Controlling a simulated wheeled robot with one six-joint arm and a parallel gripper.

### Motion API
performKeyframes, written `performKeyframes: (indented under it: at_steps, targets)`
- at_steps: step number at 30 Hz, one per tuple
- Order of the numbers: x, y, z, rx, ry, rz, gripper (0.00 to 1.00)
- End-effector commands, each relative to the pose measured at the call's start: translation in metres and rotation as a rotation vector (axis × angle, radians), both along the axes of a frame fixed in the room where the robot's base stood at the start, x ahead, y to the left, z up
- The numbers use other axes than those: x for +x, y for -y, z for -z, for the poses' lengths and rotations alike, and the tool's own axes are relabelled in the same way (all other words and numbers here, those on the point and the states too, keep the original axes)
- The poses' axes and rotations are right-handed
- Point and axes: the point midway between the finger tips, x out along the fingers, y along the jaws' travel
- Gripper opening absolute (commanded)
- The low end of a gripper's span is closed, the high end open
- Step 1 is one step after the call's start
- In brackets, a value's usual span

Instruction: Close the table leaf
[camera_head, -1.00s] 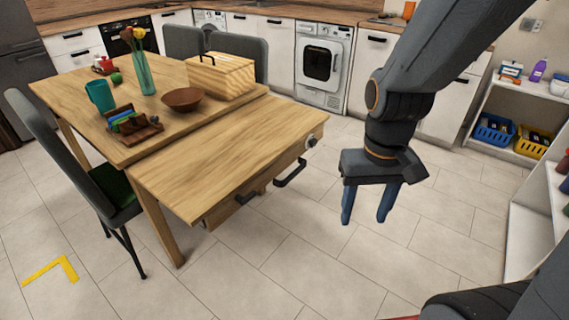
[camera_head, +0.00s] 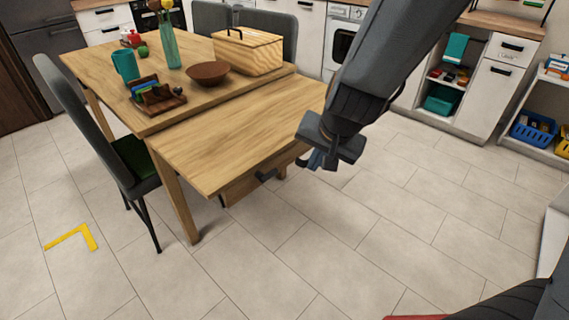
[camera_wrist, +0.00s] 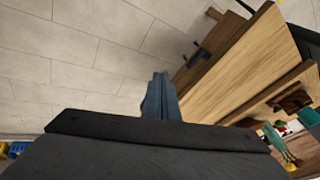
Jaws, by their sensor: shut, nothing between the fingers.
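The table leaf (camera_head: 235,135) is a light wood panel that sticks out from the near right side of the wooden table (camera_head: 110,82), a little below its top. In the wrist view the leaf (camera_wrist: 232,72) runs diagonally on the right. My gripper (camera_head: 316,160) is at the right end of the leaf's front edge, with blue fingers shut and empty. In the wrist view the fingers (camera_wrist: 160,98) are together beside the leaf; contact cannot be told.
On the table stand a wooden box (camera_head: 248,52), a brown bowl (camera_head: 208,72), a teal mug (camera_head: 125,66), a vase (camera_head: 169,45) and a small rack (camera_head: 160,100). A grey chair (camera_head: 85,125) stands at the left. The tiled floor in front is clear.

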Motion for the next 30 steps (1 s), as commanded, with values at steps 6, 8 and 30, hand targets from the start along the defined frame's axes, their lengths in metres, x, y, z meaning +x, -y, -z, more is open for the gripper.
performKeyframes:
  at_steps: [6,8,30]
  targets:
    - [0.046,-0.042,0.023,0.069,0.142,0.193,0.00]
    - [0.050,-0.044,0.024,0.075,0.158,0.219,0.00]
    - [0.120,-0.066,0.102,0.078,0.165,0.231,0.00]
